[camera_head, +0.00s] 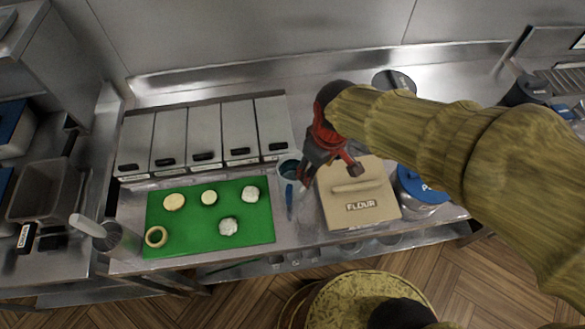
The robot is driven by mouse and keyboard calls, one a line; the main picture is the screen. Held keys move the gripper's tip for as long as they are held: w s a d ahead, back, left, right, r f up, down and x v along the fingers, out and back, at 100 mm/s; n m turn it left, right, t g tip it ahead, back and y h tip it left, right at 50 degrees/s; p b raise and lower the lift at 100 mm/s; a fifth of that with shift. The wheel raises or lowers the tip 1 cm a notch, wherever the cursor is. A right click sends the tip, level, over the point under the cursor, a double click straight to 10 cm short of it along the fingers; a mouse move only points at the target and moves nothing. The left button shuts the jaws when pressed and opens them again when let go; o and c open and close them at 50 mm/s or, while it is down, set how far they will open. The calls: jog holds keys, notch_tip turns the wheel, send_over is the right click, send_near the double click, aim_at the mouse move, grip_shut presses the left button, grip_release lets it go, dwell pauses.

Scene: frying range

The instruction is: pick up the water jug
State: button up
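A small round vessel with a pale rim and teal inside (289,168) stands on the steel counter, between the green board and the flour box; it looks like the water jug, though no handle shows clearly. My gripper (329,174) is above the counter, just right of this vessel and over the back left part of the flour box. Its two fingers are apart with nothing visible between them. The left finger is close to the vessel's right rim and partly overlaps it in the picture; I cannot tell whether they touch.
The flour box (353,208) has a handled lid. A blue-lidded container (420,187) stands right of it, partly behind my arm. A blue-handled tool (289,202) lies in front of the vessel. A green board (180,236) holds several food pieces. Lidded bins (204,130) line the back.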

aim_at(285, 181)
jog(key=a+f+n+p, duration=0.1)
jog(key=a, duration=0.1)
jog(key=a+f+n+g+p, duration=0.1)
jog(key=a+f, duration=0.1)
jog(key=a, duration=0.1)
jog(key=s+a+f+n+p, duration=0.1)
jog(key=a, duration=0.1)
jog(key=shift+a+f+n+g+h, duration=0.25)
jog(key=shift+a+n+g+h, duration=0.05)
jog(key=shift+a+n+h, duration=0.1)
jog(key=shift+a+f, duration=0.15)
jog(key=shift+f, duration=0.2)
notch_tip(285, 181, down, 8)
jog(key=shift+r+b, duration=0.15)
jog(key=shift+b, duration=0.35)
jog(key=shift+c, duration=0.4)
grip_shut()
